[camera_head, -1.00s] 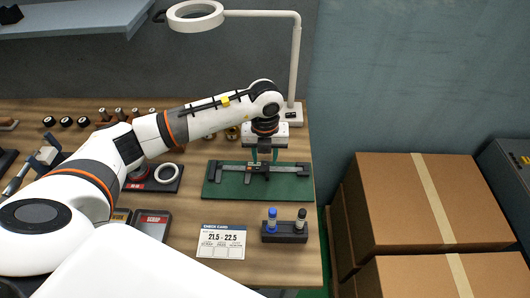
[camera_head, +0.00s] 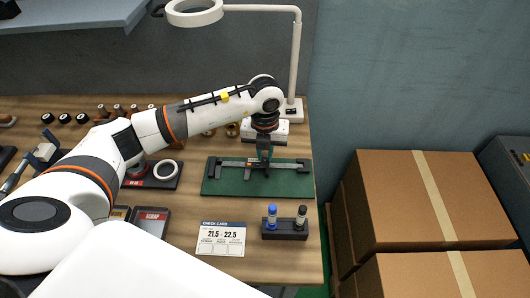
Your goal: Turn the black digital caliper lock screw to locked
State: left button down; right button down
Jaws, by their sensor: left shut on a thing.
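The black digital caliper (camera_head: 290,166) lies on a green mat (camera_head: 222,185) near the right side of the bench, its beam running left to right. My left gripper (camera_head: 264,157) points down at the middle of the caliper, over its slider. It is shut, with the fingertips at the slider's upper side. The lock screw is too small to make out and is hidden at the fingers, so its position cannot be read. My right gripper is not in view.
A magnifier lamp (camera_head: 296,60) stands behind the mat. A black holder (camera_head: 285,233) with blue- and black-capped bottles and a check card (camera_head: 221,239) lie in front. A scrap tray (camera_head: 150,222) and a dark ring tray (camera_head: 150,183) are left. Cardboard boxes (camera_head: 390,205) stand right.

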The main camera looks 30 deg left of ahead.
pick_arm(q)
jog(key=m+b, duration=0.3)
jog(key=shift+f, duration=0.25)
jog(key=m+b, duration=0.4)
jog(key=m, duration=0.1)
jog(key=shift+m+b, duration=0.35)
jog(key=shift+m, duration=0.05)
jog(key=m+b, duration=0.3)
jog(key=m, duration=0.1)
jog(key=shift+b, duration=0.35)
jog(key=shift+r+m+b, duration=0.2)
jog(key=shift+m+b, duration=1.1)
jog(key=shift+m, duration=1)
jog(key=c, duration=1.3)
grip_release()
jog(key=shift+c, duration=0.2)
notch_tip(320, 180, up, 12)
